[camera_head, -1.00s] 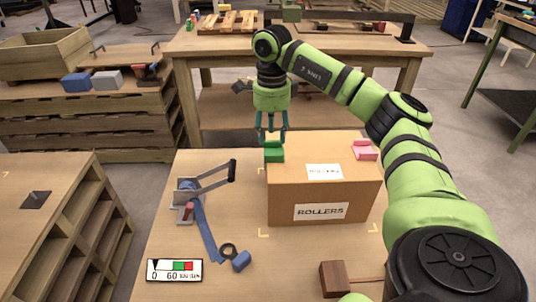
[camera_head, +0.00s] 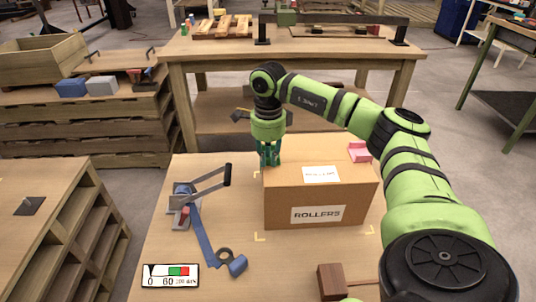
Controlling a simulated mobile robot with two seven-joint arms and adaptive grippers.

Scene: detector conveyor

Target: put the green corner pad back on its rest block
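The cardboard box (camera_head: 318,195) marked ROLLERS stands on the wooden table. The green corner pad (camera_head: 270,156) is at the box's back left top corner, mostly hidden by my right gripper (camera_head: 270,160). My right gripper points down there, its fingers drawn in close around the pad; it seems shut on it. A pink corner pad (camera_head: 359,152) sits at the back right corner of the box. I cannot make out a rest block for the green pad. My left gripper is not in view.
A lever ratchet (camera_head: 190,200) with a blue strap (camera_head: 203,240) lies left of the box. A gauge card (camera_head: 170,276) and a brown mallet head (camera_head: 331,281) are near the front. Bare tabletop lies between them. A workbench (camera_head: 345,70) stands behind.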

